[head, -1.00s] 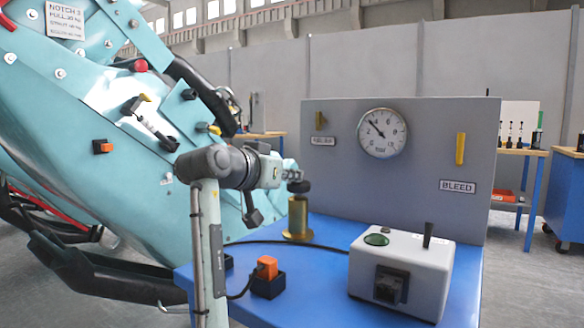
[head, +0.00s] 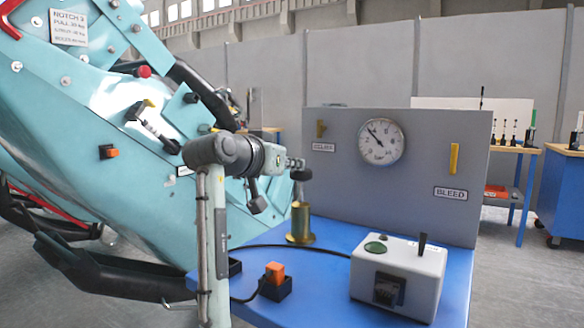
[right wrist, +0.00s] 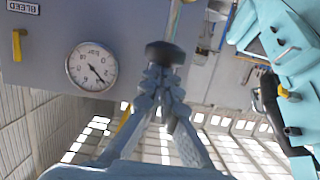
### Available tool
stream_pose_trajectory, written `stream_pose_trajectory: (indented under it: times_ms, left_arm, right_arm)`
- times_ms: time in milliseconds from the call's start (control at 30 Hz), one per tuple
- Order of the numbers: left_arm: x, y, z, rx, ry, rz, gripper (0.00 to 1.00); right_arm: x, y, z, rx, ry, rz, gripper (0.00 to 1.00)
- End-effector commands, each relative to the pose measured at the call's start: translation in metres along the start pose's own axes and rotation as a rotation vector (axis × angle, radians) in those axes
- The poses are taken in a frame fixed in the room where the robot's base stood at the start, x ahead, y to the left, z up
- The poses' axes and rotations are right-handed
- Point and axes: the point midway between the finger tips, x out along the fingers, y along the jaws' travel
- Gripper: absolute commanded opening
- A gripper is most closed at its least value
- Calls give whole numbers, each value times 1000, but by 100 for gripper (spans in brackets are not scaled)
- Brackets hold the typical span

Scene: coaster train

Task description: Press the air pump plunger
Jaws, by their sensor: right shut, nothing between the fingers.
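The air pump is a brass cylinder (head: 300,222) standing on the blue table, with a black knob (head: 301,174) on a rod above it. The rod shows between knob and cylinder, so the plunger is raised. My right gripper (head: 295,162) is shut and empty, just above the knob. In the right wrist view its closed fingertips (right wrist: 163,74) are at the black knob (right wrist: 165,54); I cannot tell whether they touch. The pressure gauge (head: 380,142) on the grey panel has its needle toward the upper left. My left gripper is out of view.
A grey box (head: 400,285) with a green button and black lever stands on the blue table (head: 325,310). An orange-topped switch block (head: 275,282) is nearer. The grey panel (head: 430,150) carries yellow handles. A teal coaster car (head: 90,110) fills the left.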

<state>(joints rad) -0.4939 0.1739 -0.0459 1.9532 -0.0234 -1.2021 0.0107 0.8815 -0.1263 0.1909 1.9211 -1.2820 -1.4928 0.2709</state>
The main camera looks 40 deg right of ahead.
Motion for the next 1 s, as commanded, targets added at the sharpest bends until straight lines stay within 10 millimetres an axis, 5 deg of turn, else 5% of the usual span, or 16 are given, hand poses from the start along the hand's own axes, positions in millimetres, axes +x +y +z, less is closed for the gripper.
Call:
stream_pose_trajectory:
  times_ms: [433,1000]
  left_arm:
    - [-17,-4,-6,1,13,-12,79]
    - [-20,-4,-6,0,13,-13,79]
  right_arm:
    - [-82,-2,3,2,-1,-7,0]
    - [-92,-1,2,1,1,-5,0]
